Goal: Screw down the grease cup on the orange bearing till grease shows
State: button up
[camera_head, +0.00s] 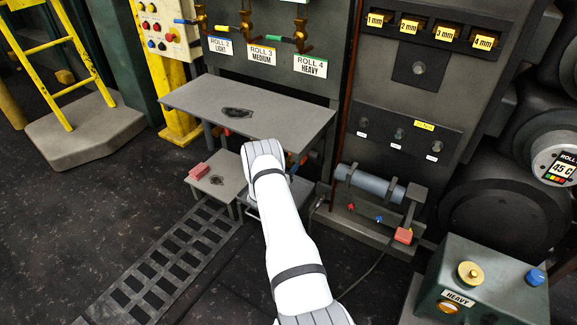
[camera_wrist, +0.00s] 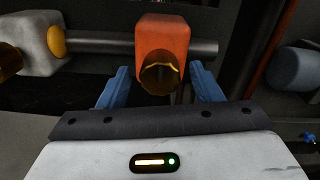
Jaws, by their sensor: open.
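The orange bearing (camera_wrist: 163,33) sits on a grey shaft in the upper middle of the wrist view. The grease cup (camera_wrist: 160,76), dark amber, is on its near side, with a thin bright yellow line across its upper part; I cannot tell for sure whether that is grease. My gripper (camera_wrist: 160,82) is open, its blue fingers on either side of the cup with gaps left and right. In the head view my arm reaches over the low tables and hides the gripper; I cannot make out the bearing there.
A blue-grey cylinder (camera_wrist: 297,68) is at right. A grey table (camera_head: 265,108) and a small low table (camera_head: 222,186) stand around my arm.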

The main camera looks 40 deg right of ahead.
jog(key=shift+c, duration=0.2)
jog(key=c, duration=1)
jog(key=shift+o, duration=0.2)
jog(key=shift+m, duration=0.3)
jog(key=m+b, duration=0.2)
jog(key=m, duration=0.1)
jog(key=shift+f+b, duration=0.15)
jog(key=shift+b, duration=0.25)
jog(key=shift+m+b, duration=1.1)
jog(key=shift+m, duration=1)
